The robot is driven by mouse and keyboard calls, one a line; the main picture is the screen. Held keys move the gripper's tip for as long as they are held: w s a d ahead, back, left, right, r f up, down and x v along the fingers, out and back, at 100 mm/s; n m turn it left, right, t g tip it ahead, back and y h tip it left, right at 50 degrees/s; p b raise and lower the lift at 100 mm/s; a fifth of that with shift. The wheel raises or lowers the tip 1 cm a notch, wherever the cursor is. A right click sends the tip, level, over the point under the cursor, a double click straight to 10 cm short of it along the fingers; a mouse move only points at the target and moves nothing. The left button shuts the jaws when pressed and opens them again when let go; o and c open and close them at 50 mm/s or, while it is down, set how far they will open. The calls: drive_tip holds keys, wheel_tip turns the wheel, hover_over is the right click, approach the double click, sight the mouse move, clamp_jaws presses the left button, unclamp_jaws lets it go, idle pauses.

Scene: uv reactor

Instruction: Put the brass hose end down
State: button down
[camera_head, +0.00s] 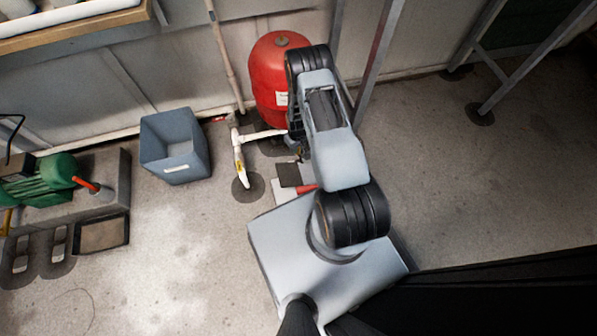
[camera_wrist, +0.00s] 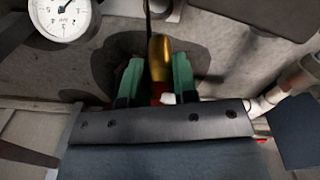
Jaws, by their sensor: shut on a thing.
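In the wrist view my gripper (camera_wrist: 155,78) has two green fingers, shut on the brass hose end (camera_wrist: 159,58). The hose end is a gold-coloured rounded piece standing between the fingers, with a bit of red at its base. In the head view my arm hides most of the gripper, and I cannot make out the hose end there.
A pressure gauge (camera_wrist: 64,16) is at the upper left of the wrist view. In the head view a red tank (camera_head: 272,75) stands by the wall beside white pipework (camera_head: 240,160). A blue-grey bin (camera_head: 175,146) and green pump (camera_head: 45,178) are to the left. Open floor lies at right.

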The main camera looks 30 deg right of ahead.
wheel_tip(320, 180, down, 12)
drive_tip(key=b, duration=0.5)
drive_tip(key=shift+s+d+f+b, duration=0.15)
drive_tip(key=shift+f+b, duration=0.1)
drive_tip(key=shift+b, duration=0.15)
drive_tip(key=shift+r, duration=0.1)
drive_tip(key=c, duration=0.9)
unclamp_jaws()
